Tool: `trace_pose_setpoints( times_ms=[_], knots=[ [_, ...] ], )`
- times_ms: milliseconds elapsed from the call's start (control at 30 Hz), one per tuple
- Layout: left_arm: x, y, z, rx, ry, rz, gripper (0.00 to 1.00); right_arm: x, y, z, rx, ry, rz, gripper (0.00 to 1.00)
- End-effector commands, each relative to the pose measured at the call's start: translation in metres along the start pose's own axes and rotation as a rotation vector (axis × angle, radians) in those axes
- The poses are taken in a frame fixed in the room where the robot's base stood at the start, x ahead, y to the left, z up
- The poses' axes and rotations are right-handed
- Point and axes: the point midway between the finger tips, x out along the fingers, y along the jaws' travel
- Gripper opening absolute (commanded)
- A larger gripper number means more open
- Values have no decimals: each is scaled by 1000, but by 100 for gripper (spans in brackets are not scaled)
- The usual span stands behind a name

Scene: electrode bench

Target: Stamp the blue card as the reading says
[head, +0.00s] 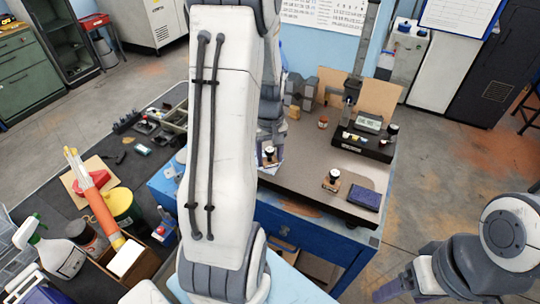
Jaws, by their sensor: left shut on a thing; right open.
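My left arm crosses the middle of the view and hides much of the bench behind it. My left gripper (270,138) shows only in part, at the arm's right edge over the bench; it is shut, and what it holds is hidden. A stamp with a black knob (270,153) shows just below it; I cannot tell whether they touch. Another black-knobbed stamp (333,179) stands upright on the bench. A dark blue flat pad or card (365,198) lies at the front right. The meter with a display (368,124) is behind; its reading is too small. My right gripper (399,288) is open at the bottom edge, clear of the bench.
The brown bench top (310,147) has clear room between the stamps and the meter. A small red-brown jar (323,122) stands near its back. On the dark left table are a spray bottle (62,252), a green-yellow tub (122,206) and an orange tube (102,211).

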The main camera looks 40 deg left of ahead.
Motion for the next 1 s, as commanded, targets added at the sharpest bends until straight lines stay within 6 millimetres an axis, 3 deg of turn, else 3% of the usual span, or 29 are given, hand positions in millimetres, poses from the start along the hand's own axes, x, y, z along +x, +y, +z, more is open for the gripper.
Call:
trace_pose_setpoints(
  times_ms=[1000],
  knots=[
    [6, 0, 0, 0, 0, 0, 21, 4, 0, 0, 0, 0, 0, 73]
  ],
)
